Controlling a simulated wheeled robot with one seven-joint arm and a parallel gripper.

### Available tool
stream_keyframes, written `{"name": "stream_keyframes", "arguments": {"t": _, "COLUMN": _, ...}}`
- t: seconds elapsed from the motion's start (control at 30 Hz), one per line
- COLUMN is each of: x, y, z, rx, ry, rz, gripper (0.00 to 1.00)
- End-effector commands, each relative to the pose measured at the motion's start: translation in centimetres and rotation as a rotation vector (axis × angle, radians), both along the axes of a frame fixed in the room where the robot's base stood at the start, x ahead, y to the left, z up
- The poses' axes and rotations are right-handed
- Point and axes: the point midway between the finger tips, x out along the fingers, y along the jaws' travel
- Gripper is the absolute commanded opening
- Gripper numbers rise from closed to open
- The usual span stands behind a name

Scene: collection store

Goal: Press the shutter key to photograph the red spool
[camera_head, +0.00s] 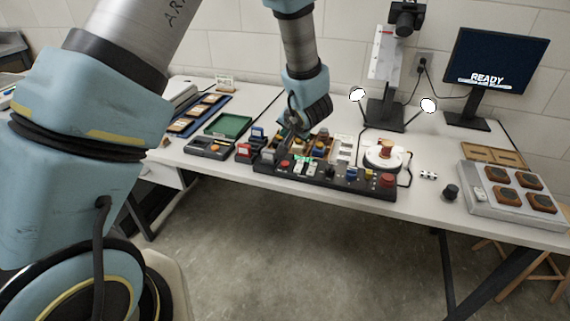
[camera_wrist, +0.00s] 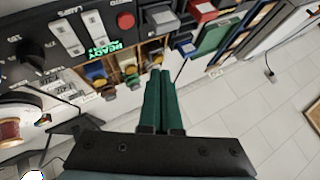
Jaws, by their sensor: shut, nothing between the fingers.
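The red spool (camera_head: 387,146) stands on a round white turntable (camera_head: 372,162) at the right of the dark control panel; the spool also shows at the left edge of the wrist view (camera_wrist: 10,130). The panel (camera_head: 345,183) runs along the table's front edge. At its left end are a wide grey key (camera_head: 268,156) and a red button (camera_head: 284,166), also in the wrist view as the grey key (camera_wrist: 160,15) and red button (camera_wrist: 126,21). I cannot read which is the shutter key. My gripper (camera_head: 290,138) is shut and empty above the panel's left end; its fingertips (camera_wrist: 162,73) appear below the grey key.
A monitor (camera_head: 490,65) reads READY. A camera (camera_head: 405,20) hangs on a stand between two lamps. A wooden tray of coloured pieces (camera_head: 318,143) lies behind the panel. A green tray (camera_head: 228,125) is to the left, a grey box with several brown pads (camera_head: 485,203) to the right.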

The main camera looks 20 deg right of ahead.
Motion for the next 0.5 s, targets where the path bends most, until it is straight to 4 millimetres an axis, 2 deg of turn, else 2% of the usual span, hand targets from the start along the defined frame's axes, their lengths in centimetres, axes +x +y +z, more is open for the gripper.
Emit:
{"name": "stream_keyframes", "arguments": {"t": 0.4, "x": 0.0, "y": 0.0, "z": -6.0, "rx": 0.001, "ry": -0.001, "rz": -0.001, "gripper": 0.00}}
{"name": "stream_keyframes", "arguments": {"t": 0.5, "x": 0.0, "y": 0.0, "z": -6.9, "rx": -0.001, "ry": -0.002, "rz": 0.000, "gripper": 0.00}}
